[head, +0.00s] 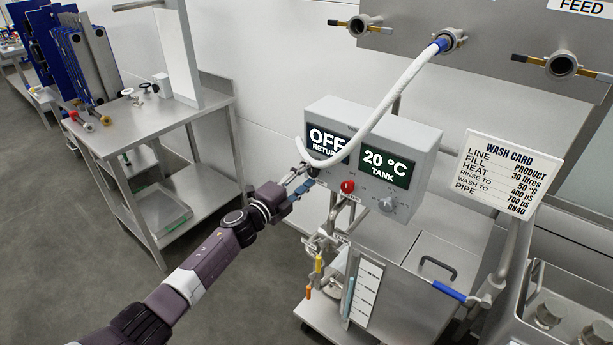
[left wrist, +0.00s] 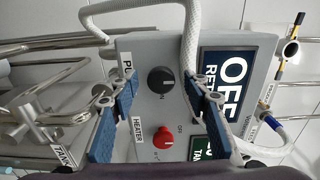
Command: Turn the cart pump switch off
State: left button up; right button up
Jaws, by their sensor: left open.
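The cart's grey control box (head: 425,138) carries an OFF RETURN display (head: 328,141) and a 20 °C TANK display (head: 386,163). In the left wrist view the black pump switch (left wrist: 161,80) sits on the box face beside a partly hidden label starting "PU" (left wrist: 125,65). My left gripper (head: 303,178) is at the box's lower left. In the left wrist view its blue-padded fingers (left wrist: 157,82) are open, one on each side of the black switch, with gaps visible. I cannot tell the switch's setting. The red heater knob (left wrist: 162,138) is beside it. My right gripper is not in view.
A white hose (head: 385,100) loops down from a wall port across the box front, close to my left gripper. A wash card (head: 508,173) stands right of the box. A grey knob (head: 387,204) is on the box's lower right. A steel table (head: 160,115) stands at left.

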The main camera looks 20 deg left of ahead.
pick_arm(q)
jog(key=shift+s, duration=0.15)
jog(key=v, duration=1.1)
jog(key=shift+s+a, duration=0.15)
jog(key=shift+s, duration=0.2)
jog(key=s+a+f+n+g+y, duration=0.1)
jog(key=s+a+f+n+y, duration=0.15)
jog(key=f, duration=0.75)
jog(key=s+a+f+n+g+y, duration=0.2)
jog(key=f+n, duration=0.2)
jog(key=f, duration=0.5)
jog(key=s+f+n+g+y, duration=0.1)
jog(key=s+f+n+g, duration=0.15)
jog(key=s+f, duration=0.65)
jog(key=s+f+n+g+y, duration=0.15)
jog(key=s+f+n, duration=0.35)
jog(key=f, duration=0.7)
jog(key=s+d+f+n+g, duration=0.1)
jog(key=s+f, duration=0.4)
jog(key=s, duration=0.8)
jog(key=s+d+f+n+g, duration=0.2)
jog(key=s+d+f+g, duration=0.2)
jog(key=s, duration=0.9)
jog(key=s+d+f+n+g, duration=0.2)
jog(key=s+f, duration=0.6)
jog(key=s, duration=0.5)
jog(key=shift+d+f+g+h, duration=0.15)
jog(key=shift+d+g+h, duration=0.25)
jog(key=shift+d+g, duration=0.5)
jog(key=shift+a, duration=0.1)
